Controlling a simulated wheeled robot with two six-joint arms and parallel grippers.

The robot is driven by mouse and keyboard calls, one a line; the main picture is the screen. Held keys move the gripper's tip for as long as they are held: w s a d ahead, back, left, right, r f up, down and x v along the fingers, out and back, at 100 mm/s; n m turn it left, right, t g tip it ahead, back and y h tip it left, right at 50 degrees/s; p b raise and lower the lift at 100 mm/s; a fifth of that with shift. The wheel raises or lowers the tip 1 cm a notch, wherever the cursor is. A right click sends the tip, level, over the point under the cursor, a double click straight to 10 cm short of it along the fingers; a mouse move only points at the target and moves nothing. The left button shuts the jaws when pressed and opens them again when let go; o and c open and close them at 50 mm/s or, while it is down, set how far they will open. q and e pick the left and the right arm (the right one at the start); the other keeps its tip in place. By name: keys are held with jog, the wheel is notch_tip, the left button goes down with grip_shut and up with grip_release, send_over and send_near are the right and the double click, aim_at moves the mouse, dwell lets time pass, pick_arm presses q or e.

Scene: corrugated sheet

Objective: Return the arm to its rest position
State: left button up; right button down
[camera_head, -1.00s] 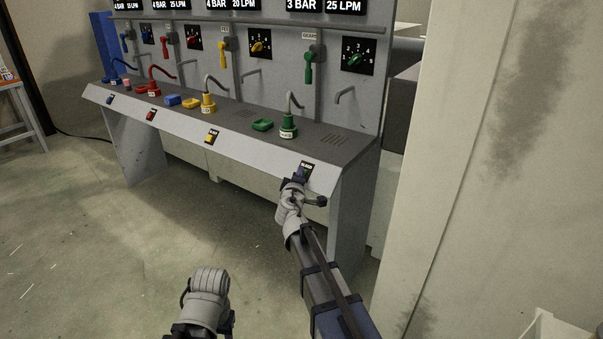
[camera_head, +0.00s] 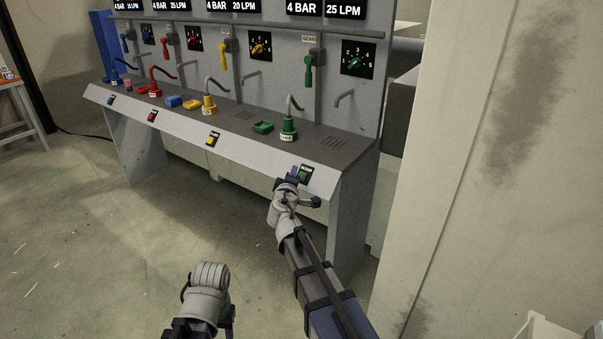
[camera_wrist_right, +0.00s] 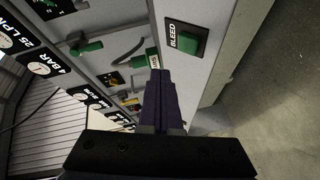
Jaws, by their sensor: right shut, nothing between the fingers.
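My right arm reaches in from the bottom in the head view. Its gripper (camera_head: 293,173) is in front of the bench's front face, close to the green BLEED button (camera_head: 304,175). In the right wrist view the dark fingers (camera_wrist_right: 160,98) are shut together and empty. The green BLEED button (camera_wrist_right: 189,43) shows there to the right of the fingertips, clear of them. A grey link of my left arm shows at the bottom of the head view, but its gripper is out of sight.
The grey bench (camera_head: 240,150) carries blue, red, yellow and green fittings with hoses. Levers and dials sit on the panel above. A pale wall (camera_head: 480,150) stands close on the right. The floor (camera_head: 90,240) at the left is open.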

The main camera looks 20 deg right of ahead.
jog(key=shift+s+a+r+p, duration=0.3)
jog(key=shift+s+a+r, duration=0.05)
jog(key=shift+a+r, duration=0.2)
jog(key=s+a+m+g+y+p, duration=0.1)
jog(key=s+a+g+p, duration=0.4)
jog(key=s, duration=0.6)
jog(key=s+a+m+g+y+p, duration=0.2)
jog(key=s+a+g+p, duration=0.3)
jog(key=s+p, duration=0.3)
jog(key=s+a+m+g+y+p, duration=0.2)
jog(key=s+a+g+p, duration=0.3)
jog(key=s, duration=1)
jog(key=shift+s+a+r+m+g+p, duration=0.2)
jog(key=shift+a+m+g+p, duration=0.15)
jog(key=shift+m+p, duration=0.4)
